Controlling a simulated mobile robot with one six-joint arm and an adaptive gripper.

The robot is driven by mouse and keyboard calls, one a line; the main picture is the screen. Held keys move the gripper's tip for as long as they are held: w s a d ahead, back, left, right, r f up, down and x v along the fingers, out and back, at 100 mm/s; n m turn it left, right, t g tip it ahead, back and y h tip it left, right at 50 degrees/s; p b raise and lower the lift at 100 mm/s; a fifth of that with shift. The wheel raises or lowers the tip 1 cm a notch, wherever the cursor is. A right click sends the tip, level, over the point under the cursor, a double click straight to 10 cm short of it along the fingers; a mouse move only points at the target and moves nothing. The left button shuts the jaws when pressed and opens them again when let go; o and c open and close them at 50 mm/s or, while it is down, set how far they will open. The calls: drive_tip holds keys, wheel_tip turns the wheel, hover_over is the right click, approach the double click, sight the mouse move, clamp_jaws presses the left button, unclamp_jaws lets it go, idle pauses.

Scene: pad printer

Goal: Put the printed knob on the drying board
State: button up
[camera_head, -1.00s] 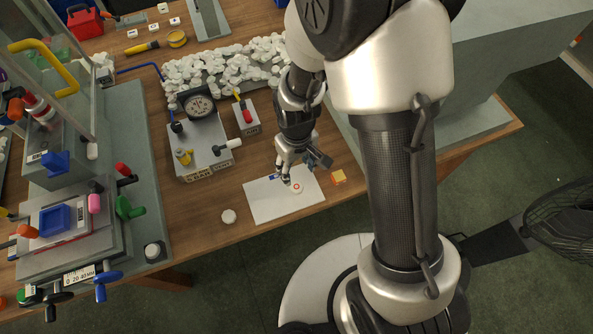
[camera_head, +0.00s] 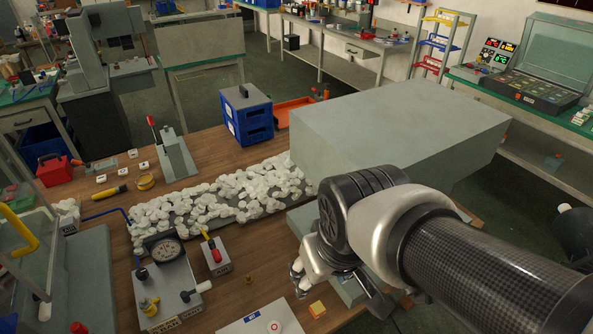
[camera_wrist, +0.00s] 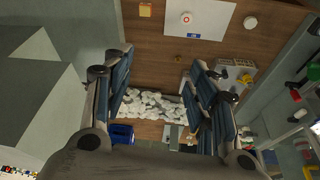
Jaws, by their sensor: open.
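The printed knob, white with a red ring (camera_head: 274,326), sits on a flat white board with a blue mark (camera_head: 240,327) at the bottom edge of the head view. The wrist view shows the same knob (camera_wrist: 186,17) lying near the middle of the white board (camera_wrist: 212,27), with nothing touching it. My gripper (camera_wrist: 162,62) is open, with clear space between its fingers. It is empty and apart from the knob and board. In the head view it is partly hidden by my own arm, to the right of the board.
A yellow-orange block (camera_head: 317,309) lies right of the board. A plain white knob (camera_wrist: 250,22) lies beyond the board's other side. A large grey block (camera_head: 400,125) stands behind my arm.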

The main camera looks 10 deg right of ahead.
drive_tip(key=s+d+r+m+t, duration=0.1)
drive_tip(key=s+d+r, duration=0.1)
drive_tip(key=s, duration=0.3)
drive_tip(key=shift+v, duration=0.8)
idle(0.4)
